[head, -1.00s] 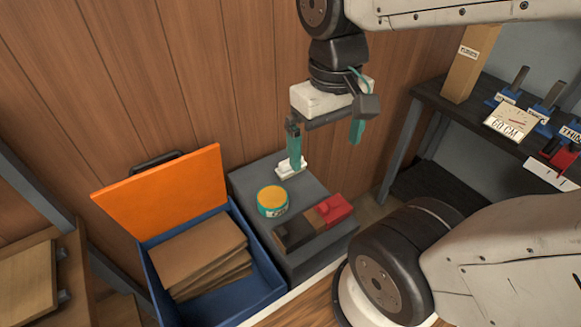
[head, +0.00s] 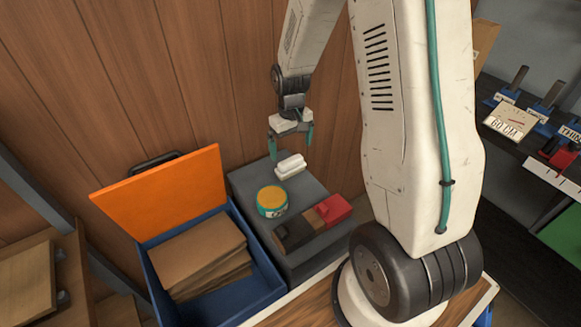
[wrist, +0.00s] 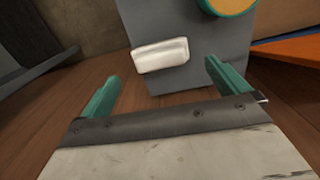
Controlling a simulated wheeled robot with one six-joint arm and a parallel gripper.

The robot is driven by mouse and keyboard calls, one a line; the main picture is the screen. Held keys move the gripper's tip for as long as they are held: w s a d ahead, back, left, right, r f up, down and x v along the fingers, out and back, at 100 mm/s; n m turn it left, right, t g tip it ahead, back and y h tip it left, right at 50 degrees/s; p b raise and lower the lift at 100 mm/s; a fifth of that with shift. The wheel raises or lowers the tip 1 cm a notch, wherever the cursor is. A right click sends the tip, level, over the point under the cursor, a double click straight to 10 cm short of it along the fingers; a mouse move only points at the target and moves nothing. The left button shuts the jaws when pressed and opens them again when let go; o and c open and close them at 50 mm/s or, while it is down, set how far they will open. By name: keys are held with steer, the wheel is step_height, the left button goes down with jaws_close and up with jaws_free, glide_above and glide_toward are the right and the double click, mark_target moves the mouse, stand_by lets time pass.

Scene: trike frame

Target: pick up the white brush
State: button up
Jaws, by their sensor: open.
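The white brush (head: 291,168) is a small white block with a rounded top, lying near the back edge of the dark grey box top (head: 312,190). In the wrist view the white brush (wrist: 160,55) lies ahead of and between the two green fingers, apart from both. My gripper (head: 290,150) is open and empty, just behind and above the brush in the head view. Its fingers also show wide apart in the wrist view (wrist: 161,73). No bristles can be made out.
A tin with an orange-yellow lid (head: 271,200) stands close in front of the brush. A dark block (head: 293,234) and a red block (head: 334,209) lie farther front. A blue box (head: 278,284) with an open orange lid (head: 165,200) stands to the left. A wooden wall rises behind.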

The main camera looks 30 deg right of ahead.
mark_target(290, 160)
steer(key=shift+w+f, duration=0.1)
steer(key=shift+w, duration=0.1)
step_height(290, 160, down, 7)
steer(key=shift+f, duration=0.2)
steer(key=c, duration=0.8)
steer(key=shift+r, duration=0.1)
step_height(290, 160, up, 10)
steer(key=shift+f, duration=0.1)
